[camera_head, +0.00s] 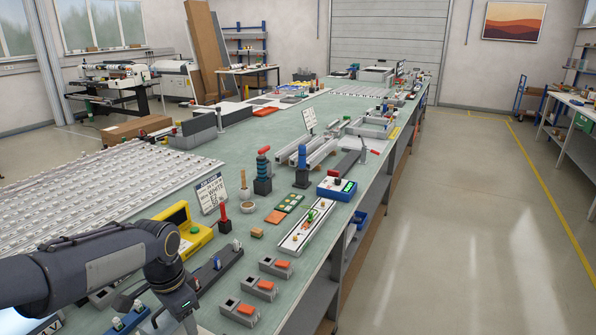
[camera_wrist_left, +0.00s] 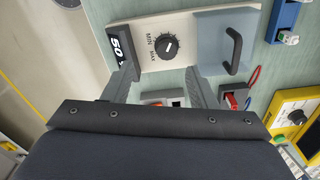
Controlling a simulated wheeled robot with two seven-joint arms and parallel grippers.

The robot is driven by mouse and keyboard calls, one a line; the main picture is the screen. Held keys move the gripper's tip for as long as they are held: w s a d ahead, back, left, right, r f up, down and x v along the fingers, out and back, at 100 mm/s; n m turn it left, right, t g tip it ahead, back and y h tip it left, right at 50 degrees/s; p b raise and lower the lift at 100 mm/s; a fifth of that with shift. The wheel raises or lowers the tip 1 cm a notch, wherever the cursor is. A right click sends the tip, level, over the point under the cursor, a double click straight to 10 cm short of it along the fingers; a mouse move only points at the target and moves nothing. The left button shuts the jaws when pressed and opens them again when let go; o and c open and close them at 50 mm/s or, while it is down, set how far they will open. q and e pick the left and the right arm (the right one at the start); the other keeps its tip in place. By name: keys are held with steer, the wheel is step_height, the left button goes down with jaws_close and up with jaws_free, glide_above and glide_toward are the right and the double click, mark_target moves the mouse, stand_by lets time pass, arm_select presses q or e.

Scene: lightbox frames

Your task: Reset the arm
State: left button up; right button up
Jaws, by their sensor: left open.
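My left arm (camera_head: 110,260) comes in from the left of the head view, over the near left part of the workbench. It bends down at the wrist, and its gripper is mostly cut off by the bottom edge there. In the left wrist view my left gripper (camera_wrist_left: 160,78) is open, with its two grey fingers apart and nothing held between them. Beyond the fingertips lies a pale panel with a black MIN/MAX dial (camera_wrist_left: 166,46), a small display and a grey-blue plate with a black handle (camera_wrist_left: 234,50). My right arm is in neither view.
A yellow device (camera_head: 186,228), a sign (camera_head: 210,193) and grey blocks with orange parts (camera_head: 258,288) stand near my arm on the green bench (camera_head: 235,262). A white roller bed (camera_head: 90,190) lies to the left. The floor (camera_head: 470,230) on the right is clear.

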arm_select(q)
steer(key=s+d+r+n+t+h, duration=0.1)
steer(key=s+d+n+t, duration=0.1)
steer(key=s, duration=0.8)
steer(key=s+d+r+n+t+h, duration=0.2)
steer(key=s+d+n, duration=0.3)
steer(key=s, duration=0.5)
steer(key=shift+s+r+n+t+h, duration=0.25)
steer(key=shift+n+t, duration=0.35)
steer(key=shift+n, duration=0.4)
steer(key=shift+f, duration=0.1)
